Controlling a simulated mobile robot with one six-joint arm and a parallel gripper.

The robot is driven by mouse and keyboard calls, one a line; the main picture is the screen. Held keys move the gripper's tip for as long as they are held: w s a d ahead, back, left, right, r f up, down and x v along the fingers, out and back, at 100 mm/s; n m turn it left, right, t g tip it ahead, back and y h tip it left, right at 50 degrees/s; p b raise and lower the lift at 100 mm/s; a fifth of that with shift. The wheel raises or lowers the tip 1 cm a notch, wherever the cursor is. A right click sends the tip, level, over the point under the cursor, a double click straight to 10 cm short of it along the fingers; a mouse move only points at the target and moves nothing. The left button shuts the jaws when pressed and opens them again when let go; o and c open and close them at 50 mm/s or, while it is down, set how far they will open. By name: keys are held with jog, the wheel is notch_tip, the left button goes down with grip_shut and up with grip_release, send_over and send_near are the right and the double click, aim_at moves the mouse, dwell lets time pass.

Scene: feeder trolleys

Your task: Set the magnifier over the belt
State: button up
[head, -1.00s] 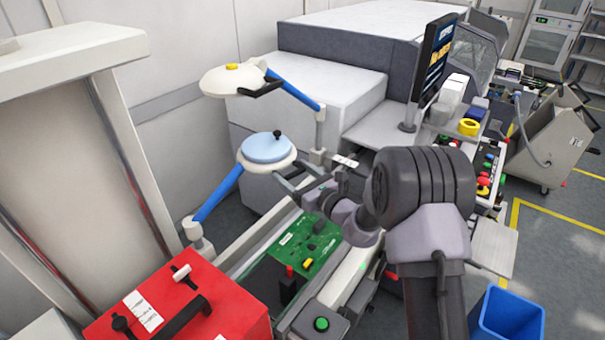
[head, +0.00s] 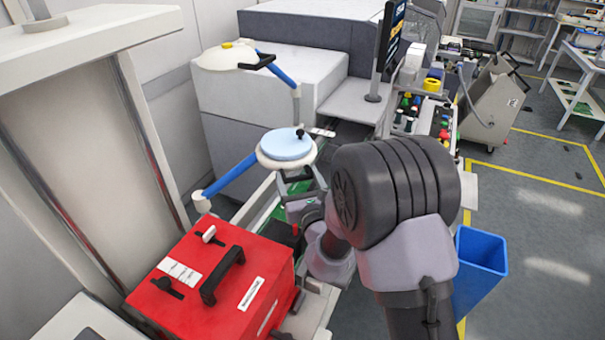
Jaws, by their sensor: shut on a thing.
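The magnifier (head: 287,146) is a round pale blue lens in a white rim with a small black knob. It sits on a blue arm (head: 230,174) that rises from a white post at the left. My gripper (head: 299,184) is at the near right edge of the rim, shut on the magnifier, apparently by its dark handle; the exact grip is partly hidden. The belt (head: 262,196) runs below the lens. Its green circuit board (head: 277,211) shows only in a small part behind my arm and the red case.
A white lamp head (head: 226,58) on a second blue arm hangs behind the magnifier. A red case (head: 215,283) with black handles stands at the near left. A monitor (head: 392,40) stands behind, and a blue bin (head: 480,265) is at the right.

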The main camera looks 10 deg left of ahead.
jog(key=shift+s, duration=0.15)
jog(key=o, duration=2.1)
jog(key=p+v, duration=0.8)
jog(key=v, duration=0.9)
jog(key=shift+s+p, duration=0.25)
jog(key=shift+p, duration=0.05)
